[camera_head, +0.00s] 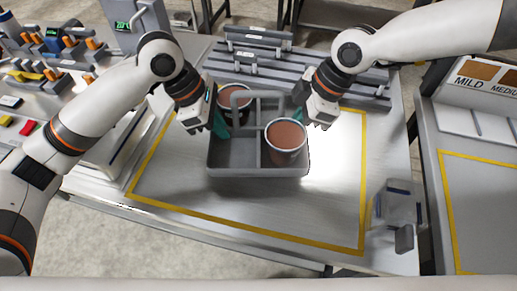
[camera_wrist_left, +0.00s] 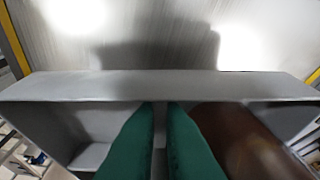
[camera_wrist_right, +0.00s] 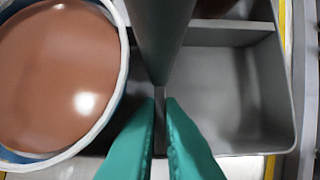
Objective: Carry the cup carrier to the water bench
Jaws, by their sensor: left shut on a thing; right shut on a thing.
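The grey cup carrier (camera_head: 258,187) is over the middle bench, inside its yellow outline; I cannot tell whether it touches the top. A cup of brown liquid (camera_head: 285,140) sits in its front right compartment. A second brown-filled cup (camera_head: 234,97) sits in the rear left one. The front left and rear right compartments look empty. My left gripper (camera_head: 218,122) is shut on the carrier's left side; its teal fingers (camera_wrist_left: 160,145) show at the wall. My right gripper (camera_head: 299,110) is shut on the carrier's right side, its fingers (camera_wrist_right: 161,135) beside a cup (camera_wrist_right: 60,75).
A grey slatted rack (camera_head: 250,72) stands at the bench's rear. A bench labelled MILD and MEDIUM (camera_head: 480,120) stands right across a gap. Left is a crowded bench (camera_head: 55,70). The front bench top is clear.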

